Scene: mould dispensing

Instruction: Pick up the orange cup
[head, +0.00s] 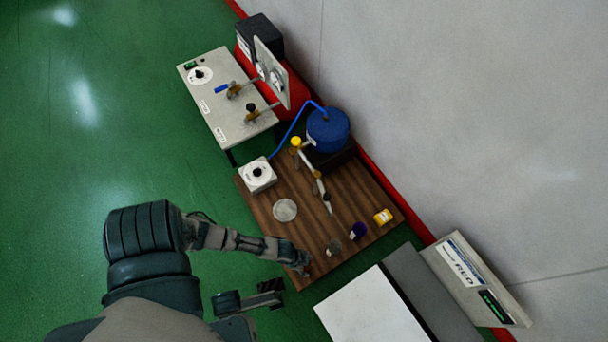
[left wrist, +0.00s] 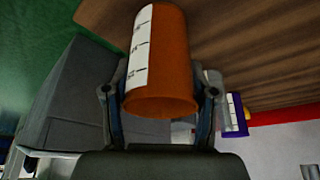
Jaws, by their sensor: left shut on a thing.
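The orange cup (left wrist: 165,60), with a white marked scale strip on its side, fills the upper middle of the left wrist view. My left gripper (left wrist: 162,95) is shut on it, one finger on each side. In the head view my left gripper (head: 302,266) is at the near left edge of the wooden table (head: 284,240). The cup is mostly hidden there by the gripper. I cannot tell whether the cup still touches the table.
A grey-brown cup (head: 334,248), a purple cup (head: 359,232) and a yellow cup (head: 383,216) stand to the right on the table. A pale round disc (head: 285,210) lies behind my gripper. A white-topped machine (head: 370,310) stands close to the table's near side.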

